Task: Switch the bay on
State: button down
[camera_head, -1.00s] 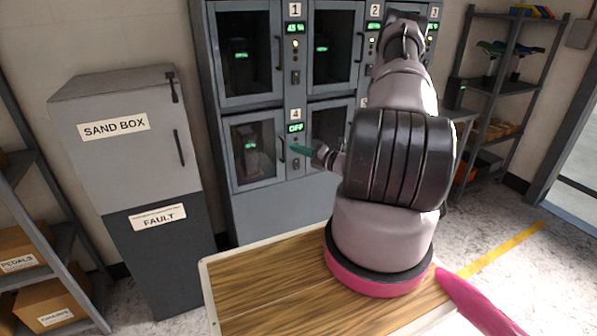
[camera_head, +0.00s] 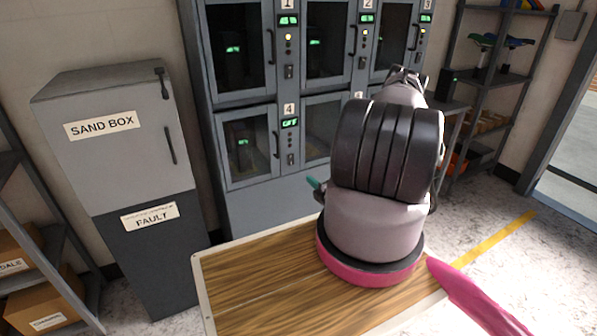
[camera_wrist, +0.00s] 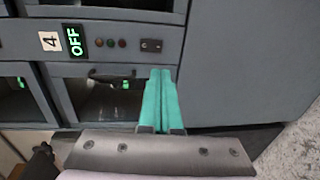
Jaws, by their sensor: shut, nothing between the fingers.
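Bay 4 (camera_head: 248,146) is in the lower row of the grey locker, its glass door shut. Its green display (camera_head: 290,123) reads OFF, and also shows in the wrist view (camera_wrist: 74,40). Beyond the display are small indicator lights (camera_wrist: 111,43) and a small dark switch plate (camera_wrist: 151,45). My gripper (camera_wrist: 160,73) has teal fingers pressed together with nothing between them. In the wrist picture the tips appear just below the switch plate; I cannot tell the gap. In the head view a teal finger (camera_head: 313,184) shows below and right of the panel; my arm hides the rest.
Other bays (camera_head: 238,48) with lit displays surround bay 4. A sand box cabinet (camera_head: 110,140) with a FAULT-type label stands left. The wooden top (camera_head: 255,280) lies under my arm. Shelves with boxes (camera_head: 45,300) stand far left, more shelving (camera_head: 490,70) at right.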

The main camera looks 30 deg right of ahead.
aim_at(291, 164)
jog(key=w, duration=0.4)
jog(key=w+f, duration=0.1)
jog(key=w, duration=0.8)
jog(key=shift+w+a+f, duration=0.25)
jog(key=shift+w+f, duration=0.05)
jog(key=shift+w, duration=0.05)
jog(key=shift+w+f, duration=0.1)
jog(key=shift+w, duration=0.15)
jog(key=shift+s, duration=0.35)
jog(key=s+f, duration=0.1)
jog(key=s, duration=1.2)
jog(key=shift+s+d+f, duration=0.2)
jog(key=shift+f, duration=0.2)
